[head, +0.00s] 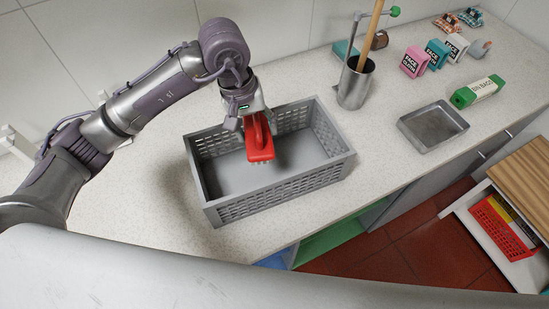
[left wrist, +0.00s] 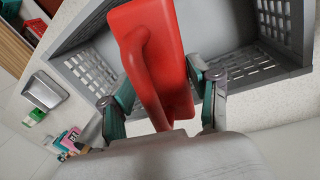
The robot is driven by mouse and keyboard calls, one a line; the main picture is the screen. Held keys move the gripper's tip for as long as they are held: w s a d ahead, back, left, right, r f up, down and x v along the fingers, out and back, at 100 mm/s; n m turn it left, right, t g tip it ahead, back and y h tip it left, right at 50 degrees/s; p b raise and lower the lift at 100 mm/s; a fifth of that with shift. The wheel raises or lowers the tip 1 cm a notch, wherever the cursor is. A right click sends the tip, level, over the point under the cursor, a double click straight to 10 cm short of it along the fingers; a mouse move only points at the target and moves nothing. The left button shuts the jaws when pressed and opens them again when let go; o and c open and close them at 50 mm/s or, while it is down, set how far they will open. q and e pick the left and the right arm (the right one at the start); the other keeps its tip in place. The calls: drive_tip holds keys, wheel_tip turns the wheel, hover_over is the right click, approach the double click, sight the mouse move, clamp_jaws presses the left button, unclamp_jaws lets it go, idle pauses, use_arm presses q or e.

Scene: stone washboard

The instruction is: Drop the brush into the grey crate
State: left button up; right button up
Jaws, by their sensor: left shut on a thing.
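The red brush (head: 261,148) has a looped handle and hangs over the inside of the grey crate (head: 283,186). My left gripper (head: 252,122) is shut on the brush, above the crate's back left part. In the left wrist view the brush (left wrist: 160,55) lies between the two fingers, with the crate (left wrist: 85,65) behind it. The crate is an open box with slotted walls on the counter, and its visible floor is bare. My right gripper is not in view.
A metal pot (head: 355,85) holding a wooden-handled tool stands right of the crate. A shallow metal tray (head: 433,126), a green bin-bag roll (head: 477,92) and several small packs lie farther right. The speckled counter (head: 130,205) is clear left of the crate.

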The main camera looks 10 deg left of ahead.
use_arm(q)
drive_tip(key=shift+w+d+f, duration=0.1)
drive_tip(key=shift+f, duration=1.4)
drive_tip(key=o, duration=1.1)
drive_tip(key=shift+r, duration=0.1)
drive_tip(key=r, duration=0.4)
drive_tip(key=a+r, duration=0.1)
drive_tip(key=r, duration=0.2)
drive_tip(key=a+r, duration=0.1)
drive_tip(key=r, duration=0.3)
drive_tip(key=shift+s+a+r, duration=0.1)
drive_tip(key=shift+s+r, duration=0.2)
drive_tip(key=shift+s, duration=0.05)
